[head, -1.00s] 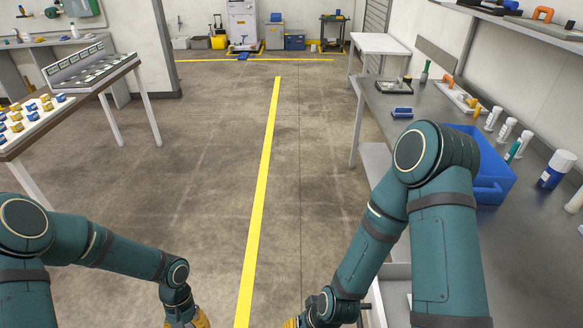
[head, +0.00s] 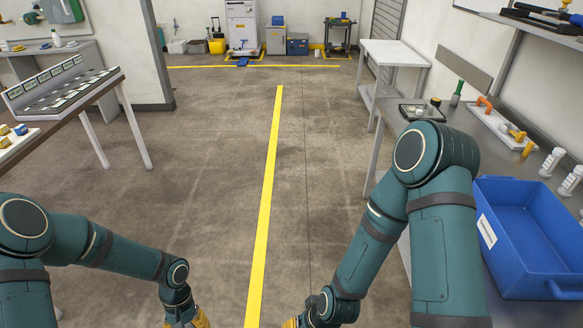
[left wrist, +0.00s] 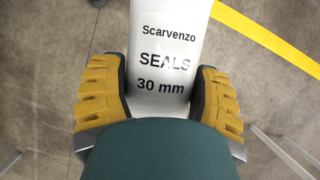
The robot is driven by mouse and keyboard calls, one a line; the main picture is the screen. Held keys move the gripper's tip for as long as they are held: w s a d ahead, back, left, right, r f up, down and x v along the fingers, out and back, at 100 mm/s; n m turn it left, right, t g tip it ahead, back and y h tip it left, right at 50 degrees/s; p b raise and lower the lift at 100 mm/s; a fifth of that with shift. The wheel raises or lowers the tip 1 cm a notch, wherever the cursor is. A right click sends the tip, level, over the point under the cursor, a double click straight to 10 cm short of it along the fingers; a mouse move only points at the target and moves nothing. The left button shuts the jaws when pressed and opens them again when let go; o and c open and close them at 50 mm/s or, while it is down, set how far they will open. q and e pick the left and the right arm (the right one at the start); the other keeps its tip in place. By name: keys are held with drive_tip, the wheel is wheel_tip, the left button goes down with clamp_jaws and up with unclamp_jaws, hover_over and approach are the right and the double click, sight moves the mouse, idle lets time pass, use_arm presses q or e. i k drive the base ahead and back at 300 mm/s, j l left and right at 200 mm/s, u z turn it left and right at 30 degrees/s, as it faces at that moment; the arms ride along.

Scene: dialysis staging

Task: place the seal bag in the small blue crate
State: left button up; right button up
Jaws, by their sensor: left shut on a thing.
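My left gripper (left wrist: 158,75) is shut on the white seal bag (left wrist: 165,35), with a yellow-padded finger at each side. Its print reads "Scarvenzo SEALS 30 mm". In the head view my left gripper (head: 190,319) is at the bottom edge, mostly cut off, and the bag does not show there. A blue crate (head: 535,284) with a white label stands on the right bench, right of my right arm; its visible inside looks empty. My right gripper (head: 291,322) is at the bottom edge, with only a yellow bit showing, so its jaws cannot be judged.
The right bench also bears white bottles (head: 551,162), a white tray with orange handles (head: 500,124) and a dark tray (head: 420,112). A rack of labelled cards (head: 65,88) stands on the left table. The floor between, with a yellow line (head: 268,190), is clear.

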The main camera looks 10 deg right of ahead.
sight(508, 231)
drive_tip(key=i+j+z, duration=0.15)
drive_tip(key=i, duration=1.1)
drive_tip(key=i+z, duration=0.1)
drive_tip(key=z, duration=2.6)
